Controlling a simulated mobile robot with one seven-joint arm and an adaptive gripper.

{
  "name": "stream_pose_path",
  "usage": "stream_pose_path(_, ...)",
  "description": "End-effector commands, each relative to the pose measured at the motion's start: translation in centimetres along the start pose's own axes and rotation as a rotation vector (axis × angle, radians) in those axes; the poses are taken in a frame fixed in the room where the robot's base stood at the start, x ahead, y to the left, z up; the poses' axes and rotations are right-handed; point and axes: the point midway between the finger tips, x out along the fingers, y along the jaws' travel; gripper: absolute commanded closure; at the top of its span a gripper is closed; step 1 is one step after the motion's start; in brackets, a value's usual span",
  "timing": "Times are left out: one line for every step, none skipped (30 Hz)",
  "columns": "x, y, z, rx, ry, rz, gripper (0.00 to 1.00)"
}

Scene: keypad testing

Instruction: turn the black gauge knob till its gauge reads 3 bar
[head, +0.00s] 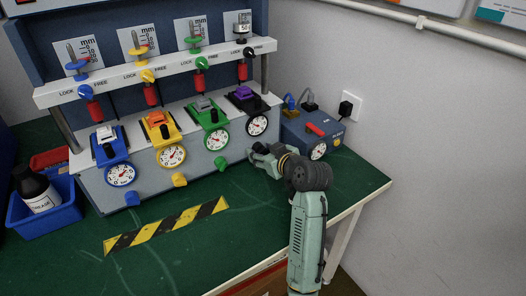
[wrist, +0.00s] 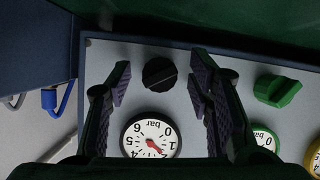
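The black gauge knob (wrist: 160,74) shows in the wrist view as a round dark knob on the grey panel. Its black-rimmed gauge (wrist: 150,138) has a white face, upside down here, with a red needle; the exact reading is hard to tell. The same gauge (head: 257,125) shows in the head view. My gripper (wrist: 161,76) is open, one finger on each side of the knob in the picture; I see gaps and no contact. In the head view my gripper (head: 265,158) is low at the panel's right end and hides the black knob.
A green knob (wrist: 277,90) is to the right in the wrist view. In the head view a blue box (head: 310,135) with a red handle stands right of the panel. A striped strip (head: 165,226) lies on the green table, whose front is mostly clear.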

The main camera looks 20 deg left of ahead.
Motion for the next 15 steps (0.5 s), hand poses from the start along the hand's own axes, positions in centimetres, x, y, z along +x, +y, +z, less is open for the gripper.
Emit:
stream_pose_path(-0.02, 0.00, -0.01, 0.000, 0.000, 0.000, 0.57)
stream_pose_path(-0.02, 0.01, -0.01, 0.000, 0.000, 0.000, 0.59)
stream_pose_path(-0.02, 0.01, -0.01, 0.000, 0.000, 0.000, 0.62)
stream_pose_path(-0.03, 0.01, -0.01, 0.000, 0.000, 0.000, 0.64)
stream_pose_path(-0.03, 0.01, -0.01, 0.000, 0.000, 0.000, 0.66)
stream_pose_path(-0.03, 0.01, -0.01, 0.000, 0.000, 0.000, 0.68)
stream_pose_path(-0.03, 0.01, -0.02, 0.000, 0.000, 0.000, 0.70)
stream_pose_path(-0.03, 0.01, -0.02, 0.000, 0.000, 0.000, 0.72)
stream_pose_path(-0.04, 0.01, -0.02, 0.000, 0.000, 0.000, 0.75)
stream_pose_path(-0.04, 0.01, -0.02, 0.000, 0.000, 0.000, 0.77)
stream_pose_path(-0.04, 0.01, -0.02, 0.000, 0.000, 0.000, 0.79)
stream_pose_path(-0.04, 0.01, -0.02, 0.000, 0.000, 0.000, 0.82)
stream_pose_path(-0.04, 0.01, -0.01, 0.000, 0.000, 0.000, 0.84)
stream_pose_path(-0.04, 0.01, -0.02, 0.000, 0.000, 0.000, 0.86)
stream_pose_path(-0.04, 0.01, -0.02, 0.000, 0.000, 0.000, 0.88)
